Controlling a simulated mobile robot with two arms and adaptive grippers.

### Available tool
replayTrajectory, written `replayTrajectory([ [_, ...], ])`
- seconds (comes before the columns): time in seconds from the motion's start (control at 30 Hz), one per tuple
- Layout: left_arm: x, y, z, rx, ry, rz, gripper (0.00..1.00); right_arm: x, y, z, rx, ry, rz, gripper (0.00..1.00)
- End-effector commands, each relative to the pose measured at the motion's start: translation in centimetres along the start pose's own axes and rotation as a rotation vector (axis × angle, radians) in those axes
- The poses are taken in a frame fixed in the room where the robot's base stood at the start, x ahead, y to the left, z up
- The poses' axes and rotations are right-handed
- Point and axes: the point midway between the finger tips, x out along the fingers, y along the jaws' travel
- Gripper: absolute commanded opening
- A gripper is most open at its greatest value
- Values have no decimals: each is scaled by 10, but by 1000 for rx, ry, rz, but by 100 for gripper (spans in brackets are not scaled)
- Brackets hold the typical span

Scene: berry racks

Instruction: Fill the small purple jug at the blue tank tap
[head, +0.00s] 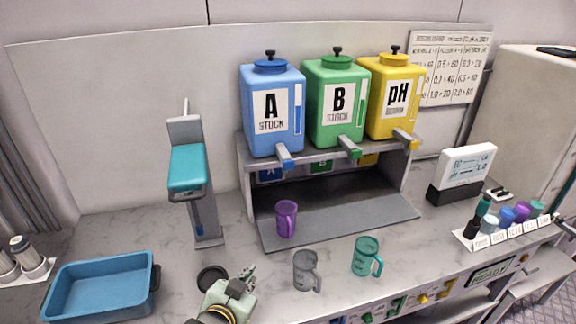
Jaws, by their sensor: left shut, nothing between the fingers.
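The small purple jug (286,219) stands upright on the dark drip mat, its handle toward the right front. It is below the blue tank (271,108), marked A STOCK, whose blue tap (285,157) sticks out at the shelf edge just above. I cannot tell whether the jug holds liquid. My left gripper (246,275) is at the bottom centre, shut and empty, in front of the mat and apart from the jug. My right gripper is not in view.
A grey jug (305,270) and a teal jug (362,256) stand on the counter right of my gripper. A blue tray (100,287) is at left, a teal-headed stand (188,170) behind. Green (335,100) and yellow (392,98) tanks flank right.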

Motion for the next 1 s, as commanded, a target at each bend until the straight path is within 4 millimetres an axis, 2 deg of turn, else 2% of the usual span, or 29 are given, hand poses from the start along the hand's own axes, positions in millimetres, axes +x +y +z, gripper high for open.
replayTrajectory([
  [0.03, 12, 0, -26, 32, 71, -7, 0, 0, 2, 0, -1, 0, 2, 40],
  [0.1, 24, 2, -59, 78, 165, -14, 0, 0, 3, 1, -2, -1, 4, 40],
  [0.3, 44, 14, -152, 221, 432, -30, 0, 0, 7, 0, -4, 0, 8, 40],
  [0.4, 46, 22, -192, 287, 549, -34, 0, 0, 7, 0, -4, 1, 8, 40],
  [0.5, 45, 30, -220, 343, 639, -36, 0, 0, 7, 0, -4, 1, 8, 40],
  [0.6, 44, 35, -239, 380, 699, -36, 0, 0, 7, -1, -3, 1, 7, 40],
  [0.7, 42, 38, -248, 401, 731, -36, 0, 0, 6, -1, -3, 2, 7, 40],
  [1.0, 42, 39, -250, 404, 739, -36, 0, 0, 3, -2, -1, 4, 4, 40],
])
